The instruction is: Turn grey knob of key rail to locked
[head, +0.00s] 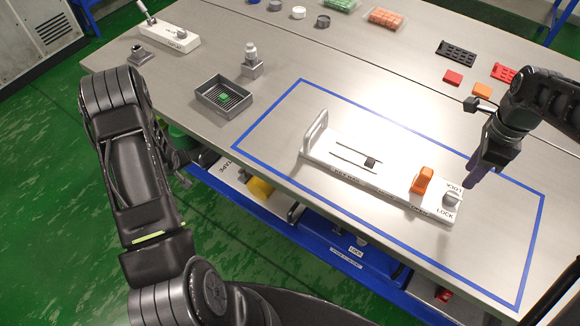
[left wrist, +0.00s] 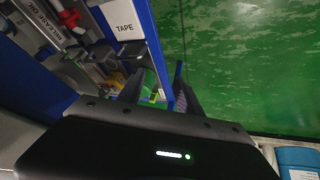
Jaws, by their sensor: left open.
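The white key rail (head: 335,165) lies on the table inside a blue outline. It has a loop handle at its left end, a black slider (head: 370,162), an orange knob (head: 422,180) and the grey knob (head: 451,199) at its right end, beside LOCK lettering. My right gripper (head: 471,179) points down just behind and to the right of the grey knob, apart from it as far as I can see; its finger gap does not show. My left gripper (left wrist: 156,90) is open and empty, low beside the table's front edge, away from the rail.
A grey tray (head: 209,99) holding a green piece stands at the left, near a small bottle (head: 250,53) on a grey block. A white switch block (head: 172,36) is at the far left. Red and orange pieces lie at the back right. A lower shelf with bins runs under the front edge.

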